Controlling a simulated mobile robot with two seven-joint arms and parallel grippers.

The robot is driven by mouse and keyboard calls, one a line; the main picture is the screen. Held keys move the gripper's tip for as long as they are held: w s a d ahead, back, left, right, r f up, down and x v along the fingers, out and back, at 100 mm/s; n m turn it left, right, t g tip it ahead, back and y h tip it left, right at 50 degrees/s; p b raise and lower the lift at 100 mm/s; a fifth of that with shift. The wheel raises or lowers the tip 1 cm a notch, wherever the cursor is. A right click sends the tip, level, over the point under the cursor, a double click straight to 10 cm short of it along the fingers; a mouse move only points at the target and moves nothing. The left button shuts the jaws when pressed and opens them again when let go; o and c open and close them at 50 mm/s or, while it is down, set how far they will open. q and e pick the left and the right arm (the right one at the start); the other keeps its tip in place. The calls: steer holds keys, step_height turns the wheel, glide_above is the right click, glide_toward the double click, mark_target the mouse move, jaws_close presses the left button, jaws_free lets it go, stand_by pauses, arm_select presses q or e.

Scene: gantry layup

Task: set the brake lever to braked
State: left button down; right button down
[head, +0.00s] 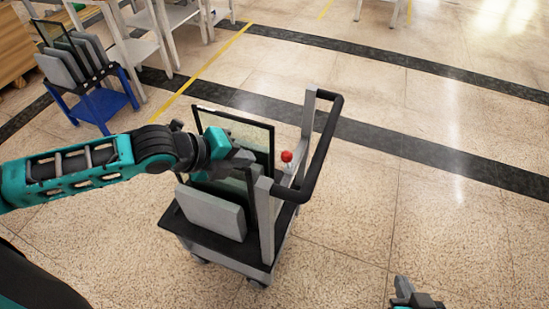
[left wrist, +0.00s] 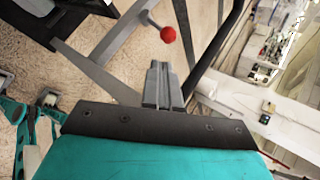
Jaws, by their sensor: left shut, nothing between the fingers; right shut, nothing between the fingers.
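The brake lever, with a red ball knob (head: 287,156) on a short pale rod, sits on the cart's handle end between the handle posts. In the left wrist view the knob (left wrist: 168,34) lies just beyond the fingertips, with a gap between them in the picture. My left gripper (head: 246,160) is shut and empty, left of the knob, over the cart near the front handle post. Its closed fingers (left wrist: 158,72) point toward the lever side. My right gripper (head: 414,296) is shut and empty at the bottom edge, away from the cart, partly cut off.
The cart (head: 225,252) carries a dark-framed panel (head: 235,123) and grey pads (head: 212,211). Its black handle bar (head: 324,150) rises right of the lever. A blue cart (head: 98,108) with panels stands at the back left. The floor to the right is clear.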

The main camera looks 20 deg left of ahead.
mark_target(282, 155)
arm_select(q)
steer(key=shift+f, duration=0.1)
steer(key=b+x, duration=0.1)
steer(key=x, duration=0.9)
arm_select(e)
steer(key=shift+f, duration=0.7)
